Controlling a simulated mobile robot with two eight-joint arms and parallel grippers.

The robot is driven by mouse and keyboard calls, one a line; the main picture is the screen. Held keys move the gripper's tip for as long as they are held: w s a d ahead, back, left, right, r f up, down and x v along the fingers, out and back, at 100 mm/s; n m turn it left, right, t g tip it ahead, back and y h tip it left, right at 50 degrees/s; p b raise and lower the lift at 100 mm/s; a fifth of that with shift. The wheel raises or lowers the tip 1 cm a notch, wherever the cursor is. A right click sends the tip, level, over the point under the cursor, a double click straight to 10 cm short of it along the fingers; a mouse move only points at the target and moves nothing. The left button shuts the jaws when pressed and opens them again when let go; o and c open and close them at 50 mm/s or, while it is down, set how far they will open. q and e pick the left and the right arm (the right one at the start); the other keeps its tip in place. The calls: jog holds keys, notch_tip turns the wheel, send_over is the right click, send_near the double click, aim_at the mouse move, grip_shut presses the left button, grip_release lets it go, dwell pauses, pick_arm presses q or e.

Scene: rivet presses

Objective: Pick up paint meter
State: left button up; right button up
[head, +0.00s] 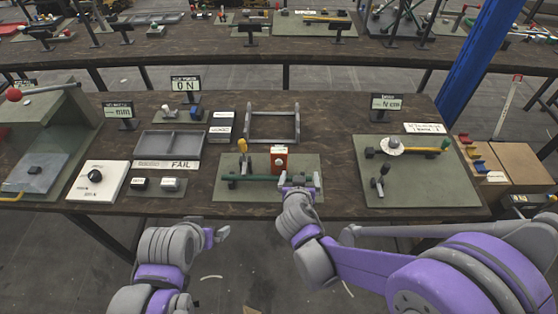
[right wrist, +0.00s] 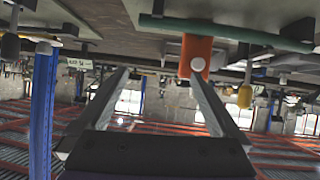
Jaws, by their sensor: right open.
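An orange-red block with a white label, which looks like the paint meter (head: 279,155), stands on a green mat (head: 226,190) at the middle of the bench. It also shows as an orange body (right wrist: 196,52) in the right wrist view, near the tip of one finger. My right gripper (head: 299,182) is open and empty, just in front of and slightly right of the block. Whether a finger touches it I cannot tell. My left gripper (head: 217,235) is low in front of the bench, away from the block; its jaws are not clear.
A green bar (head: 250,178) lies across the mat in front of the block, and a yellow-topped tool (head: 242,146) stands at its left. A metal frame (head: 271,124) is behind. A grey tray (head: 170,143) and FAIL sign (head: 168,165) are left; another green mat (head: 430,190) is right.

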jog(key=t+y, duration=0.1)
send_near(279, 157)
notch_tip(279, 157, down, 3)
jog(key=shift+t, duration=0.3)
jog(key=x, duration=0.6)
jog(key=shift+w+d+f, duration=0.1)
jog(key=shift+w+f, duration=0.1)
jog(key=shift+w, duration=0.05)
jog(key=shift+r+x, duration=0.15)
jog(key=shift+x, duration=1.2)
jog(key=shift+r+x, duration=0.2)
jog(key=shift+x, duration=1.15)
jog(key=shift+w, duration=0.1)
jog(key=c, duration=1.5)
